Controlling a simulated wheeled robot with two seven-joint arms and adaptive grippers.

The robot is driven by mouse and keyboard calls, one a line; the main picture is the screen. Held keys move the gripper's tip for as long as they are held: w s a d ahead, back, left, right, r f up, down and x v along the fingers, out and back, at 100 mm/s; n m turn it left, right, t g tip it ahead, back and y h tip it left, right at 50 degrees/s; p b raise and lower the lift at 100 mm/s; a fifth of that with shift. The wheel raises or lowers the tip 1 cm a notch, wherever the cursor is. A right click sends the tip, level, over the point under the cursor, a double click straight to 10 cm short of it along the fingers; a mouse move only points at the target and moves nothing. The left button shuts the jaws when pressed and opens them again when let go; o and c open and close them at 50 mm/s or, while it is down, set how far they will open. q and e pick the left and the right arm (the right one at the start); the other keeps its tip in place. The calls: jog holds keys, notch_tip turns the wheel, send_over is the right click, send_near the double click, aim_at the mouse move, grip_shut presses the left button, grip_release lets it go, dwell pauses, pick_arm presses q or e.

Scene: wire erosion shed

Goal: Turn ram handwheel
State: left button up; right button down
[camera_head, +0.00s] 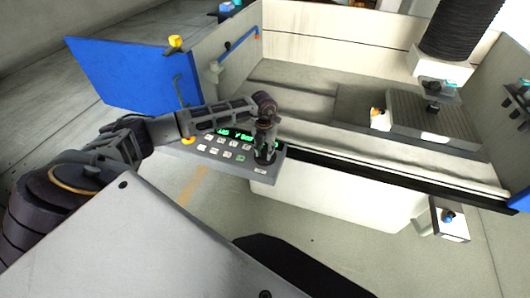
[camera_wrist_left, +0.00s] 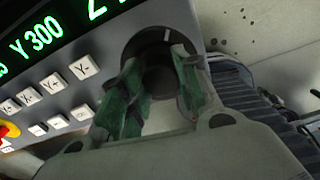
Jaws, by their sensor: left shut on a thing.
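A dark round handwheel (camera_wrist_left: 163,48) with a pale mark on its rim sits on the grey control panel (camera_wrist_left: 190,20) in the left wrist view. My left gripper (camera_wrist_left: 158,88) has its green-padded fingers on either side of the handwheel and is shut on it. In the head view my left gripper (camera_head: 265,152) points down at the right end of the control panel (camera_head: 222,155) and hides the handwheel there. Green digits on the panel's display (camera_wrist_left: 45,32) include Y300. My right gripper is out of view.
Pale buttons (camera_wrist_left: 85,66) lie left of the handwheel, with a red and yellow button (camera_wrist_left: 8,130) at the edge. The open machine tank (camera_head: 300,95) lies behind the panel. A blue door (camera_head: 130,75) stands at left. A small box with a blue knob (camera_head: 448,216) is at right.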

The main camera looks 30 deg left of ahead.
pick_arm(q)
jog(key=m+b, duration=0.2)
jog(key=m, duration=0.1)
jog(key=shift+f, duration=0.1)
jog(key=shift+m+b, duration=0.5)
jog(key=shift+m, duration=0.2)
jog(key=shift+m+b, duration=0.4)
jog(key=shift+m, duration=0.3)
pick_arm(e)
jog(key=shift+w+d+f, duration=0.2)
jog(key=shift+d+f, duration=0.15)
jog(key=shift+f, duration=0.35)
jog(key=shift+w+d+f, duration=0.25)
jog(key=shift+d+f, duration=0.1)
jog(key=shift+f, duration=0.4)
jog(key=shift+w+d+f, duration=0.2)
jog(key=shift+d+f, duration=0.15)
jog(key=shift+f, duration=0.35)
pick_arm(q)
jog(key=o, duration=1)
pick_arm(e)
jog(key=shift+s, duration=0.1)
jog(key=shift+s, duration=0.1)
